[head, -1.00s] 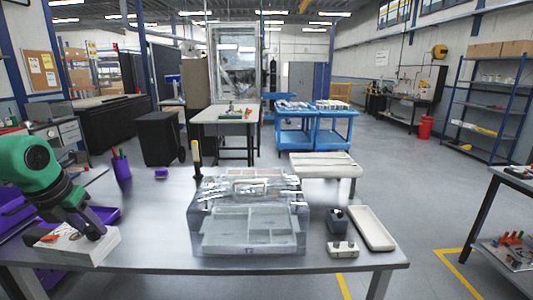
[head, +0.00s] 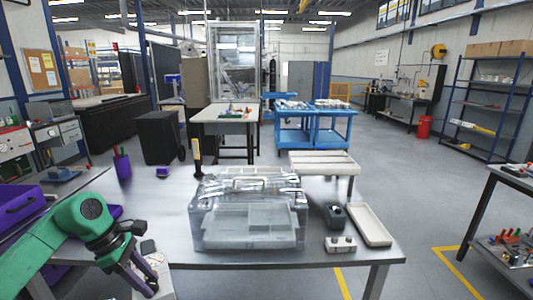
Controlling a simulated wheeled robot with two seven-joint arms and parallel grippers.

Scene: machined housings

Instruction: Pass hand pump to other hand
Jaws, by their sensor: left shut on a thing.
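My left gripper (head: 146,284), on a green arm with a dark wrist, is at the lower left over the near edge of the table. Its fingers are shut on a pale, blocky thing (head: 158,265), which I take to be the hand pump. A small dark part (head: 148,246) shows at its far end. The fingers hide part of it, and its lower end runs to the bottom of the picture. My right gripper is not in view.
A clear box (head: 250,240) stands mid-table. To its right are a grey block (head: 336,217), a pale two-knob piece (head: 341,245) and a white tray (head: 370,225). Behind are a purple pen cup (head: 122,167) and a yellow-and-black handled tool (head: 197,153). Purple bins (head: 22,205) stand left.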

